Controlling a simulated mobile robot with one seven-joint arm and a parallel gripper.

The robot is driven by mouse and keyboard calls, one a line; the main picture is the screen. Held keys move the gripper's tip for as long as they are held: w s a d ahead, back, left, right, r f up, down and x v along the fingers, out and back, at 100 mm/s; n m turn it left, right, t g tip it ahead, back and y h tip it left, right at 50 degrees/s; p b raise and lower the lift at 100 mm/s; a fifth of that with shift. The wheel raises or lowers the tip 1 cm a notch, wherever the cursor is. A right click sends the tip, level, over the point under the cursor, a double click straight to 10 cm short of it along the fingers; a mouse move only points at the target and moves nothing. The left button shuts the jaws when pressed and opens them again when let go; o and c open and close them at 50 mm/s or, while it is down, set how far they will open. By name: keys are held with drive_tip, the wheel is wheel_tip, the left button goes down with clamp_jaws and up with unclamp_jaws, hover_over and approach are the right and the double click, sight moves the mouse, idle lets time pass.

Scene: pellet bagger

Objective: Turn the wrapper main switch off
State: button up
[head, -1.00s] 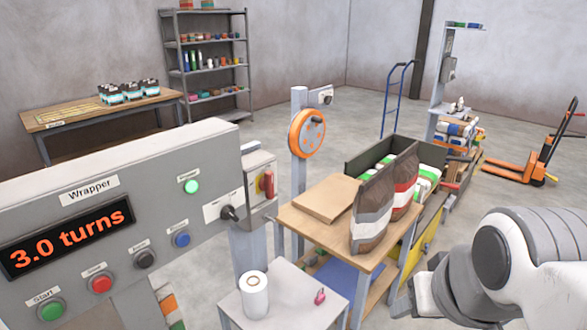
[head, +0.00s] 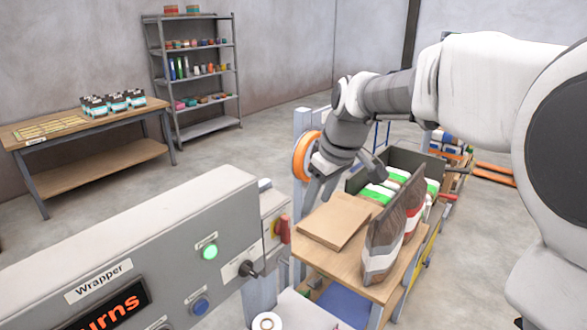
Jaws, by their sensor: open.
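The grey wrapper panel (head: 180,240) fills the lower left of the head view. On the box at its right end is a red rotary switch (head: 283,229) on a yellow plate, its handle looking roughly upright. A black selector knob (head: 248,268) sits on the panel's front, left of it. My gripper (head: 313,202) is open and empty. It points down just right of and beyond the red switch in the picture, apart from it as far as I can see.
An orange wheel (head: 304,157) on a post stands behind my gripper. A wooden table (head: 335,258) with a board and filled bags (head: 385,240) is to the right. A green lamp (head: 210,252) is lit on the panel.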

sight(285, 231)
drive_tip(key=w+a+n+y+p, duration=0.1)
drive_tip(key=w+a+n, duration=0.1)
drive_tip(key=w, duration=0.3)
drive_tip(key=x, duration=1.1)
drive_tip(key=p+x, duration=0.1)
drive_tip(key=x, duration=0.5)
drive_tip(key=shift+s+a+f, duration=0.25)
drive_tip(key=shift+a+f, duration=0.05)
drive_tip(key=shift+f, duration=0.1)
drive_tip(key=shift+r, duration=0.1)
clamp_jaws()
